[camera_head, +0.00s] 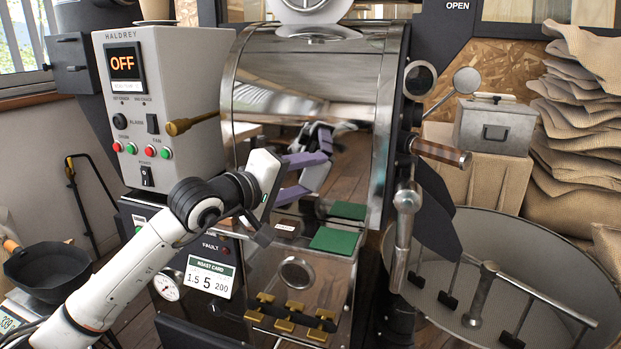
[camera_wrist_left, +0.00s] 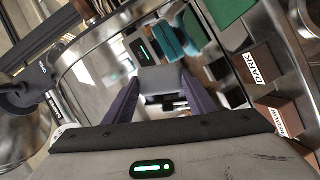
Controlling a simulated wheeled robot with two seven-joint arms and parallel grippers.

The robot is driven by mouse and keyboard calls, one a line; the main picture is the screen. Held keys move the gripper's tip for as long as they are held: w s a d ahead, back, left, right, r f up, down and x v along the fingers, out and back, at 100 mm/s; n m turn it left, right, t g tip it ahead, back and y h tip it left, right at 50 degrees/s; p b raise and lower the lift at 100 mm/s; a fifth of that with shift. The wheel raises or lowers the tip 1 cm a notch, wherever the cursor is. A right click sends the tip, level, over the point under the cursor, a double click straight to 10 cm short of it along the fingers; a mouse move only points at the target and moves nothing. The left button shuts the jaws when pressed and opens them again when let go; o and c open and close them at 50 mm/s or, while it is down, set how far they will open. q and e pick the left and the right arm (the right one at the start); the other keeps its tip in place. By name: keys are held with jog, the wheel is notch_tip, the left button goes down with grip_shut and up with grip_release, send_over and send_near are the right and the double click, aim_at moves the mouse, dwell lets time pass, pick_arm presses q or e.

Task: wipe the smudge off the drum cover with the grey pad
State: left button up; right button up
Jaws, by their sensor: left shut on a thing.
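The drum cover (camera_head: 300,75) is a curved, mirror-like steel panel in the middle of the head view; it also fills the middle of the left wrist view (camera_wrist_left: 95,70). My left gripper (camera_head: 314,176), with purple fingers, is in front of its lower part. It is shut on the grey pad (camera_wrist_left: 162,79), which sits between the fingertips and faces the cover. The pad is close to the cover; I cannot tell whether it touches. I cannot make out the smudge among the reflections; pad and gripper hide part of the surface. My right gripper is not in view.
A grey control box (camera_head: 170,75) showing OFF stands left of the cover. A wooden-handled lever (camera_head: 440,152) and a round cooling tray (camera_head: 540,250) are at the right. A green square (camera_head: 333,240) lies on the ledge below the cover, near a DARK block (camera_wrist_left: 258,66).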

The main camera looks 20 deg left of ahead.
pick_arm(q)
jog(key=shift+d+r, duration=0.2)
jog(key=shift+r, duration=0.5)
jog(key=shift+d+f+b, duration=0.15)
jog(key=shift+d+b, duration=0.4)
jog(key=shift+d, duration=1.25)
jog(key=shift+f+b, duration=0.15)
jog(key=shift+b, duration=0.15)
jog(key=shift+a+b, duration=0.4)
jog(key=shift+a, duration=0.65)
jog(key=shift+w+a, duration=0.1)
jog(key=shift+a, duration=0.95)
